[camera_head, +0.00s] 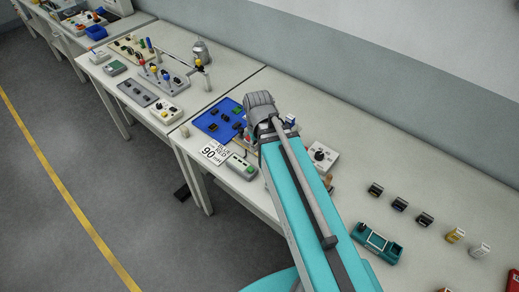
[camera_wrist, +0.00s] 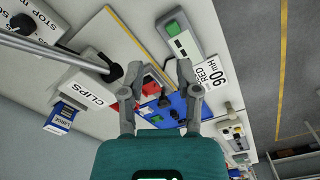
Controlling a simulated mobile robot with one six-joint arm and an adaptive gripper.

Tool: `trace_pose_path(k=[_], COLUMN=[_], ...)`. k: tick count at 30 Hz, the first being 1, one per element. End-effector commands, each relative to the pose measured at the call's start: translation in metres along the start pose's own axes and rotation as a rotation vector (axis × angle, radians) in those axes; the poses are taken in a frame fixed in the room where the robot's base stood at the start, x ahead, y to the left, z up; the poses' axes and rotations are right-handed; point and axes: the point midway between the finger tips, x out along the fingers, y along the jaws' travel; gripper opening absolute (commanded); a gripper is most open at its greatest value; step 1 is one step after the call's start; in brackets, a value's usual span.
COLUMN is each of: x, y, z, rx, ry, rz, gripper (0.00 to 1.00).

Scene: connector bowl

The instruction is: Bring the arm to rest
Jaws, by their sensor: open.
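My teal arm (camera_head: 305,200) reaches away from me over the bench in the head view, its grey upper end (camera_head: 262,112) in front of the blue mat area. My gripper (camera_wrist: 159,72) is open in the wrist view, its two grey fingers apart with nothing held between them. Beyond the fingers lie a red block (camera_wrist: 152,84) and a blue mat (camera_wrist: 172,105) with dark parts on it. I cannot tell how far the fingertips are above the bench. In the head view the gripper's fingers are hidden behind the arm.
A "CLIPS" label (camera_wrist: 88,90), a thin grey rod (camera_wrist: 45,47) and a box with a green button (camera_wrist: 180,38) are near the gripper. A white dial box (camera_head: 321,156) stands right of the arm, with several small black parts beyond. Open floor (camera_head: 60,220) lies left.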

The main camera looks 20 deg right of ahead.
Motion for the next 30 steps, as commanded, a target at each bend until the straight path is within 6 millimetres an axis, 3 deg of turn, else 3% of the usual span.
trace_pose_path(k=[1, 4, 14, 24, 30], x=[0.0, 0.0, 0.0, 0.026, 0.026], y=[-0.001, -0.002, -0.002, -0.002, -0.002], z=[0.014, 0.02, 0.019, 0.019, 0.019], rx=[0.027, 0.059, 0.065, 0.064, 0.063], ry=[0.0, 0.0, 0.0, 0.0, 0.0], rz=[0.0, 0.0, 0.0, 0.0, 0.0], gripper=[0.43, 0.43, 0.43, 0.43, 0.43])
